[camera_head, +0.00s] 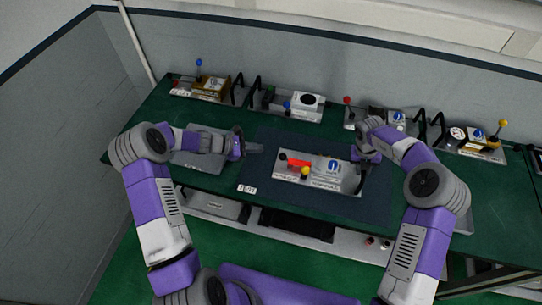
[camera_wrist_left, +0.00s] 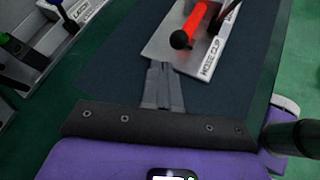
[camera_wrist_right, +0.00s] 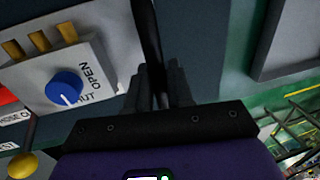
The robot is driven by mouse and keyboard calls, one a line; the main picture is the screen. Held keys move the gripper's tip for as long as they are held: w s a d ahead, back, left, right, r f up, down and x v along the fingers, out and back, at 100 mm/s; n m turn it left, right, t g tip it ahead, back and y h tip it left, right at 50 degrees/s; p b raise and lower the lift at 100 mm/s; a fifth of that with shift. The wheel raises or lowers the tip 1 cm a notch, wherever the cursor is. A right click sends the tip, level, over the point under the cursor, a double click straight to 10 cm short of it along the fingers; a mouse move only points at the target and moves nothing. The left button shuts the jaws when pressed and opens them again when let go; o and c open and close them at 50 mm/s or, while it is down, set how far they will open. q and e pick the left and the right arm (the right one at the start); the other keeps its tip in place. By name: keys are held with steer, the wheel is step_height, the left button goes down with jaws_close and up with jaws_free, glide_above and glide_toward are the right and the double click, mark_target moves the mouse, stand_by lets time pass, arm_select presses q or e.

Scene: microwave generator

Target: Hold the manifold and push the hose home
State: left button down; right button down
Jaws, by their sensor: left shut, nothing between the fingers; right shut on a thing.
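A metal plate (camera_head: 318,183) lies on the dark mat. It carries a light block with a blue dial (camera_head: 333,165) and brass stubs, probably the manifold (camera_wrist_right: 105,55), the red hose (camera_head: 298,163) and a yellow-knobbed lever (camera_head: 305,171). In the left wrist view the red hose (camera_wrist_left: 192,25) has a black end and lies by the "HOSE CLIP" label. My left gripper (camera_head: 256,148) is shut and empty, left of the hose and apart from it. My right gripper (camera_head: 360,160) is shut on the black handle (camera_wrist_right: 148,40) at the plate's right end. The hose's far end is not clear.
Several similar fixtures with coloured-knob levers and black handles (camera_head: 300,103) stand along the bench's back. A grey tray (camera_head: 200,150) lies under my left arm. The mat (camera_head: 270,200) is clear around the plate.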

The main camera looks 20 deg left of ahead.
steer(key=shift+s+a+f, duration=0.15)
steer(key=shift+f, duration=0.1)
arm_select(q)
steer(key=v, duration=0.4)
steer(key=shift+s+a+r, duration=0.2)
steer(key=shift+s+a, duration=0.05)
arm_select(e)
steer(key=c, duration=1.3)
jaws_free()
steer(key=o, duration=0.4)
steer(key=shift+w, duration=0.2)
steer(key=shift+r, duration=0.15)
steer(key=r, duration=0.4)
steer(key=a+r, duration=0.1)
steer(key=r, duration=0.3)
steer(key=a+r, duration=0.1)
steer(key=r, duration=0.2)
steer(key=shift+s+a+r, duration=0.1)
steer(key=shift+r, duration=0.3)
